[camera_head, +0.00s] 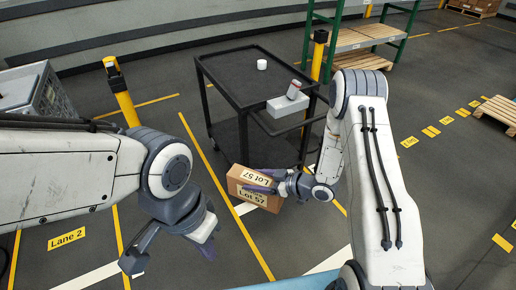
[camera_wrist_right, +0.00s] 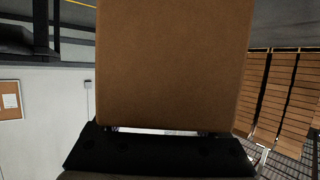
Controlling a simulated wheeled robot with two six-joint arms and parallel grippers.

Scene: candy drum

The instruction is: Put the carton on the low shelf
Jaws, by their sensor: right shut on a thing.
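The brown carton (camera_head: 243,196), labelled "Lot 57", is held above the floor in front of the black cart. My right gripper (camera_head: 267,182) is shut on it from the right side. In the right wrist view the carton (camera_wrist_right: 172,65) fills the middle, right against my right gripper (camera_wrist_right: 165,135). The black cart has a low shelf (camera_head: 232,134) under its top, partly hidden by the cart's top and legs. The carton is apart from that shelf in the picture, nearer to me. My left gripper (camera_head: 170,252) is open and empty at the lower left.
Yellow posts (camera_head: 122,92) stand left of and behind the cart. A green-framed rack (camera_head: 365,36) stands behind. A pallet (camera_head: 497,112) lies right.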

